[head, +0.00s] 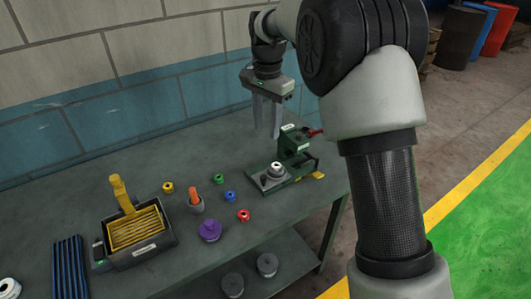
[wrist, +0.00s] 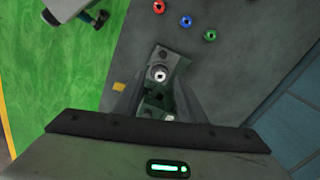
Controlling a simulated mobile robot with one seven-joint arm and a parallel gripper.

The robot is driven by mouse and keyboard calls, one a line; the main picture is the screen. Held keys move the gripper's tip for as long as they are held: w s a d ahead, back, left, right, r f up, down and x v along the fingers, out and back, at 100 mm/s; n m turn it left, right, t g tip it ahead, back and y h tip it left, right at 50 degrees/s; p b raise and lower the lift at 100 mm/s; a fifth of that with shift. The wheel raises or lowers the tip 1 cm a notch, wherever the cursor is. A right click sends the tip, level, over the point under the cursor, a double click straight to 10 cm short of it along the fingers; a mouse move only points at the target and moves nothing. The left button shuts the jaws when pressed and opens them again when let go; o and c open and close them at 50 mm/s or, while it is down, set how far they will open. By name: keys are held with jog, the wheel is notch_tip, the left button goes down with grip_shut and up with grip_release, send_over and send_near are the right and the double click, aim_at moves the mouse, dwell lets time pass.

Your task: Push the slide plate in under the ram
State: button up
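The small green press (head: 293,143) stands near the right end of the bench. Its slide plate (head: 264,183) appears to be the dark plate at the front left of the press, out from under the ram. A silver ring-shaped part (head: 275,170) sits on it. In the wrist view the silver part (wrist: 158,73) shows between my fingertips, with the green press body (wrist: 157,100) nearer. My gripper (head: 267,134) is above and behind the press, fingers pointing down, empty. The wrist view shows a gap between the fingers. The ram's underside is hard to make out.
Small yellow (head: 167,187), green (head: 218,178), blue (head: 229,196) and red (head: 243,215) rings lie left of the press. The wall is behind.

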aim_at(264, 176)
jog(key=f, duration=1.2)
jog(key=a+f, duration=0.1)
jog(key=f, duration=0.6)
jog(key=shift+w, duration=0.35)
jog(key=shift+c, duration=0.3)
grip_shut()
